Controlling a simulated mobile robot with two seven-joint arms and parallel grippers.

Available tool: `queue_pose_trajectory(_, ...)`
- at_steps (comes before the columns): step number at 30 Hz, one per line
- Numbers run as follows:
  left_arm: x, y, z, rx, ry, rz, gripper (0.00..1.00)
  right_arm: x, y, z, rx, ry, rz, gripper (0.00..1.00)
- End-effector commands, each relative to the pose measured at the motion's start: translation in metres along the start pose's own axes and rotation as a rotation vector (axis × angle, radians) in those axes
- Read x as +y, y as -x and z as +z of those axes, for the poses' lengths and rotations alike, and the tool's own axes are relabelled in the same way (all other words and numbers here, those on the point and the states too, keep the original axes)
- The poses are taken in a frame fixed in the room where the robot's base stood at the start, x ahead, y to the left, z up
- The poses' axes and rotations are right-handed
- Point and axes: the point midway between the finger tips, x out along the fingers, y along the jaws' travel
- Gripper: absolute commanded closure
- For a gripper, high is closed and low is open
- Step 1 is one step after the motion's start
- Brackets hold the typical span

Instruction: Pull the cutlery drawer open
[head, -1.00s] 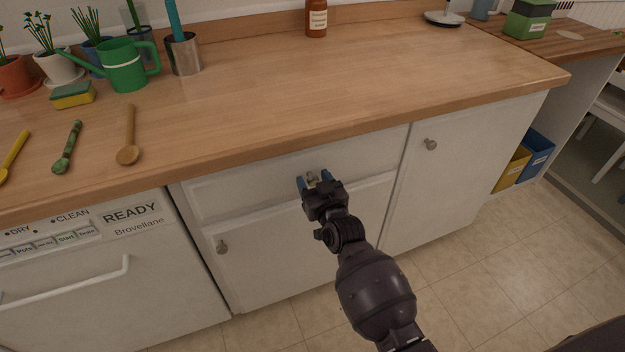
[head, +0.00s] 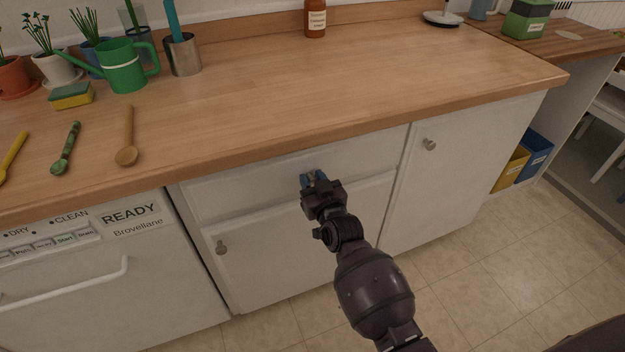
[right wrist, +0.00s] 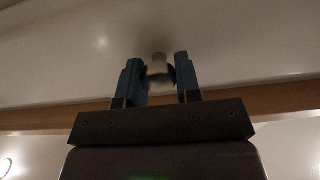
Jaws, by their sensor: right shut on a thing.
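The white cutlery drawer (head: 245,187) is under the wooden counter, and its front sits flush with the cabinet. My right gripper (head: 313,176) is at the middle of the drawer front, shut on the drawer's knob. In the right wrist view the knob (right wrist: 158,68) sits between the two blue fingertips of my right gripper (right wrist: 160,80), with the drawer front (right wrist: 75,50) behind it. In the head view the fingers mostly hide the knob. My left gripper is not in view.
The wooden counter (head: 290,95) overhangs the drawer. A cupboard door (head: 285,262) with a knob is below, another cupboard (head: 460,165) is to the right, and a dishwasher (head: 95,285) is to the left. The tiled floor in front is clear.

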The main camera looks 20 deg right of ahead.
Motion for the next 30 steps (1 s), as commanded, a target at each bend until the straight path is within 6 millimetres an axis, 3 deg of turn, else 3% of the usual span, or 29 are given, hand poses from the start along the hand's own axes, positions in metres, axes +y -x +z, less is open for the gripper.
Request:
queue_pose_trajectory(5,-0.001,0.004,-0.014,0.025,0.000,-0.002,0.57,0.001,0.015,-0.004,0.003,0.000,0.001,1.00)
queue_pose_trajectory(11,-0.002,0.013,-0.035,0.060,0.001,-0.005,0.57,0.001,0.052,-0.007,0.004,0.001,0.001,1.00)
queue_pose_trajectory(30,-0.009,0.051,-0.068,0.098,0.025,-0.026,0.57,0.001,0.224,-0.005,-0.001,0.001,0.000,1.00)
